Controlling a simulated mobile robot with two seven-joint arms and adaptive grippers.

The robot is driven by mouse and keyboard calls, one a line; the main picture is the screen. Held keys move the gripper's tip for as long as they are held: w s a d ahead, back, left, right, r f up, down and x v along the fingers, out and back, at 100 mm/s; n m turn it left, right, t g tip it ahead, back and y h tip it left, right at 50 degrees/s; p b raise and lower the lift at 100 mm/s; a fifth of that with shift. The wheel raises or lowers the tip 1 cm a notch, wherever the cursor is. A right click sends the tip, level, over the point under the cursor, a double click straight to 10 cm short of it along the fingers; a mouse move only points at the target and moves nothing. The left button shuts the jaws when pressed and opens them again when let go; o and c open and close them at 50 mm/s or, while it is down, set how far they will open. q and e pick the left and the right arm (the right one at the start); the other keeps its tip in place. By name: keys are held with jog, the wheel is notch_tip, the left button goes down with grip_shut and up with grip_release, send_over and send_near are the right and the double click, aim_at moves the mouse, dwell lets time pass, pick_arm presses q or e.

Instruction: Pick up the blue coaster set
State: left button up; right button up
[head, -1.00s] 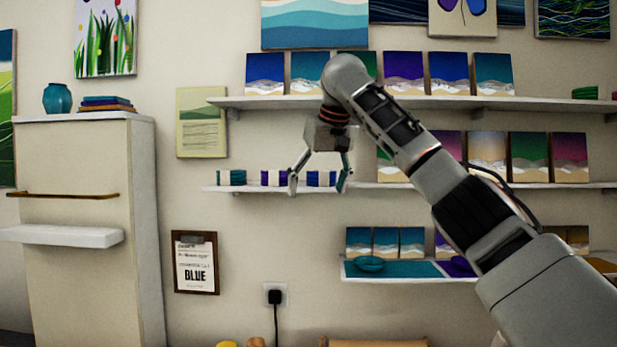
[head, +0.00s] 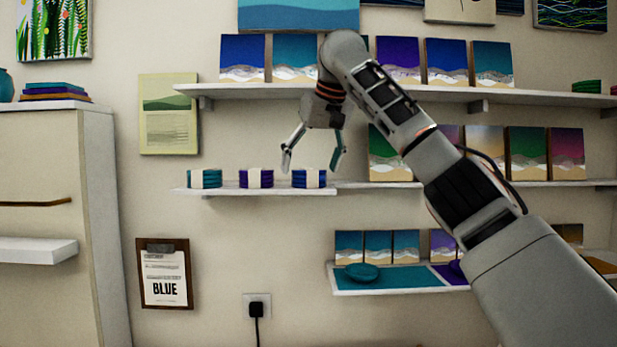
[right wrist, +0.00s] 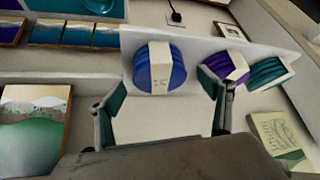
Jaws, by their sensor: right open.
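The blue coaster set (head: 309,178), a stack wrapped in a pale band, sits on the middle shelf, rightmost of three coaster sets. In the right wrist view it (right wrist: 175,66) lies ahead of and between the finger tips, apart from them. My right gripper (head: 312,169) is open and empty, just above the blue set in the head view, its fingers spread to either side. It also shows in the right wrist view (right wrist: 162,95). My left gripper is not in view.
A purple set (head: 257,178) and a teal set (head: 205,179) stand to the left on the same shelf (head: 245,191). A green painting (head: 389,155) stands close on the right. An upper shelf (head: 400,93) runs above. A clipboard (head: 164,275) reading BLUE hangs below.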

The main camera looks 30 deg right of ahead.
jog(key=shift+x, duration=1.25)
jog(key=c, duration=1.4)
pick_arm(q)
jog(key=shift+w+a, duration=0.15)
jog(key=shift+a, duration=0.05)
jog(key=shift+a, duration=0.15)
pick_arm(e)
jog(key=shift+r, duration=0.1)
jog(key=shift+r, duration=0.15)
